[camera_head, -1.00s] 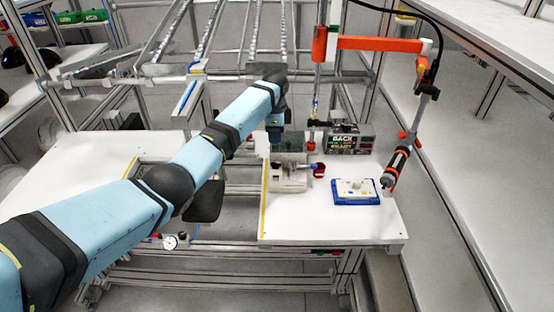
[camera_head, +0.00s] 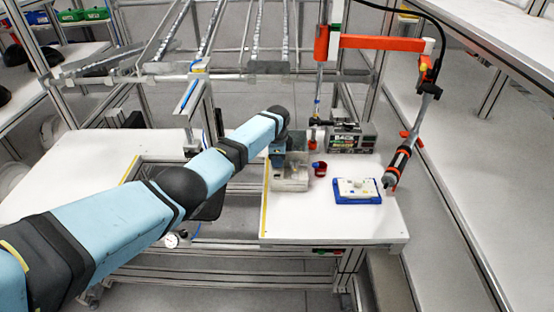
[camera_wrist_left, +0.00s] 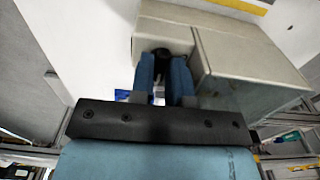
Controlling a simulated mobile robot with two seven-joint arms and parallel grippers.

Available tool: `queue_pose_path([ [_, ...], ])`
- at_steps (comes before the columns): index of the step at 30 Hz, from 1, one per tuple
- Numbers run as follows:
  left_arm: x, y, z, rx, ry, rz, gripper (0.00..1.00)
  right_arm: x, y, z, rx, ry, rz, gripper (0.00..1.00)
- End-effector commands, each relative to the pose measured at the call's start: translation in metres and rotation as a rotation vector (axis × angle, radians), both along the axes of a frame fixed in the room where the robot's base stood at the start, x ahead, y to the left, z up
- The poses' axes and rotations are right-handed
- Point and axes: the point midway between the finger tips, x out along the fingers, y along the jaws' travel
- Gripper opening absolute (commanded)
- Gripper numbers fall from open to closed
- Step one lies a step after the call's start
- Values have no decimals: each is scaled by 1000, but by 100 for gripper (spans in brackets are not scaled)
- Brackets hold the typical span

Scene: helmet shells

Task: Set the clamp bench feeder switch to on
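The clamp bench feeder looks to be the pale beige-grey box (camera_head: 289,178) on the left part of the white bench. It fills the upper right of the left wrist view (camera_wrist_left: 230,55). My left gripper (camera_head: 278,158) is at the box's top left side in the head view. In the left wrist view its two blue fingers (camera_wrist_left: 164,60) point at the box, with a narrow gap between them. A small dark part (camera_wrist_left: 160,54) shows at the fingertips; I cannot tell whether it is the switch or whether they grip it. My right gripper is not in view.
A small red part (camera_head: 319,169) is right of the box. A blue-edged tray (camera_head: 358,191) lies further right, with a display unit (camera_head: 350,139) behind. A hanging tool (camera_head: 398,165) is at the right edge. The bench front (camera_head: 320,225) is clear.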

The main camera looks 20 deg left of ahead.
Motion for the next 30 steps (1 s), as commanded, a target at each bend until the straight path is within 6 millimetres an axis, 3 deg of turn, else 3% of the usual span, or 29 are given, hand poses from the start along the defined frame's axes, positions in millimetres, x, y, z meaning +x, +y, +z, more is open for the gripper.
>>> queue_pose_path([
  [2,0,0,0,0,0,0,0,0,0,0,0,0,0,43],
  [16,0,0,1,0,1,73,0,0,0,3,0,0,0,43],
  [30,0,0,2,-1,1,461,0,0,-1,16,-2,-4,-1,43],
])
